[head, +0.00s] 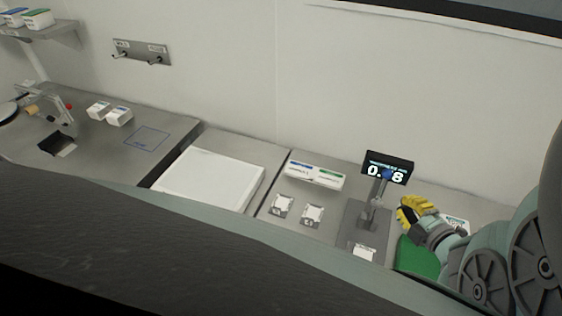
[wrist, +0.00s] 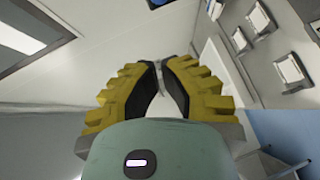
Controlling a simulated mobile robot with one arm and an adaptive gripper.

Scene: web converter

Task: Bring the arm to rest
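My gripper (head: 412,212), with yellow ridged fingers, is at the right of the head view, above the counter and just right of the display stand. It points left and is in the air. In the wrist view my gripper (wrist: 159,66) has its fingertips drawn together, with a narrow gap lower between the dark pads. I see no object held in it. My arm comes in from the right edge of the head view, bent, and its links hide part of the counter.
A stand (head: 371,206) with a lit display (head: 388,168) is close to my gripper; a small blue part covers one digit. A green mat (head: 417,260) lies below. A white panel (head: 209,178), small packets (head: 313,214) and white boxes (head: 119,116) are further left. A wall rises behind.

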